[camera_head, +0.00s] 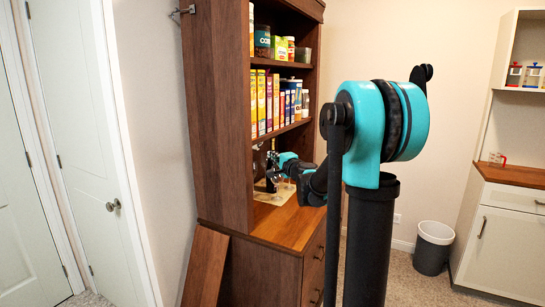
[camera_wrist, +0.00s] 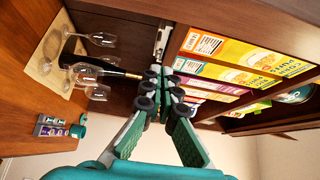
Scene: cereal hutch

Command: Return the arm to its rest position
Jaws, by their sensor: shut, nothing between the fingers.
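My arm reaches into the lower bay of the brown wooden hutch (camera_head: 222,120), over its counter (camera_head: 280,222). My gripper (camera_head: 272,172) is small and partly lost against the dark bay in the head view. In the wrist view my gripper (camera_wrist: 166,88) has its green-padded fingers brought together, with nothing held between them. Beyond the fingers is the hutch interior, seen tilted. A row of cereal boxes (camera_wrist: 248,62) lies to their right, and a dark bottle (camera_wrist: 100,68) to their left.
Several wine glasses (camera_wrist: 88,76) stand on a light tray (camera_wrist: 42,68) near the bottle. A bin (camera_head: 433,248) and a white cabinet (camera_head: 503,240) stand at right.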

